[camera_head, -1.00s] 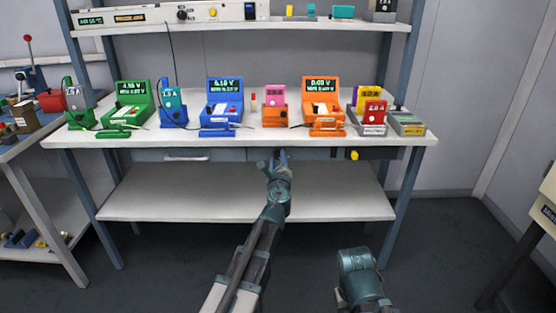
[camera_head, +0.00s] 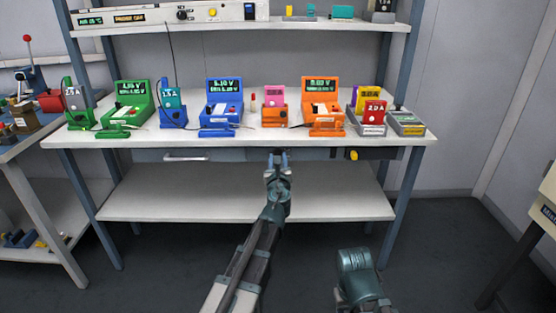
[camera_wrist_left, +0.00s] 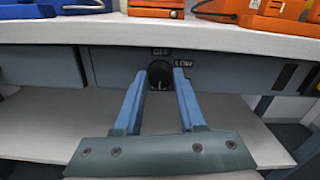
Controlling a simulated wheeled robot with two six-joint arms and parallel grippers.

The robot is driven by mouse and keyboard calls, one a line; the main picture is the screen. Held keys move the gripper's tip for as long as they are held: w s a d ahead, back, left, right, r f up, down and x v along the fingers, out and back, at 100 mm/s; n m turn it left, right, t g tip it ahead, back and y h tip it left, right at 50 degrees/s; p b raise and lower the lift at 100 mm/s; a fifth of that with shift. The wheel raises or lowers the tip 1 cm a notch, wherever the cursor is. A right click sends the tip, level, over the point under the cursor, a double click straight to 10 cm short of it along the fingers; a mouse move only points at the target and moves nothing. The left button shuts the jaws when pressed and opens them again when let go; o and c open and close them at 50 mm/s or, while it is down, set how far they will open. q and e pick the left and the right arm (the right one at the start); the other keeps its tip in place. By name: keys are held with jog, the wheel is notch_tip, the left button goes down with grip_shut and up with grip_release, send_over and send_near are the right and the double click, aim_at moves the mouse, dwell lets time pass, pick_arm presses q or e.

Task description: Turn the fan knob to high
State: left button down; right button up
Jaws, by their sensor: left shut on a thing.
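The fan knob (camera_wrist_left: 160,75) is a dark round knob on the grey panel under the bench top, in the middle of the left wrist view. A label reading OFF is above it and one that looks like LOW is at its upper right. A pale mark shows on the knob's lower part. My left gripper (camera_wrist_left: 161,78) has its two blue fingers on either side of the knob, shut on it. In the head view my left gripper (camera_head: 278,155) is at the bench's front edge and hides the knob. My right gripper is out of view; only part of that arm shows.
The bench top (camera_head: 270,141) overhangs the panel and holds several coloured testers and pouch cells. A yellow part (camera_head: 353,155) sits on the panel to the right, and a drawer handle (camera_head: 186,157) to the left. A lower shelf (camera_head: 150,195) lies below.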

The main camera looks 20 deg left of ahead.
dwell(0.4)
pick_arm(q)
jog(key=c, duration=0.5)
grip_release()
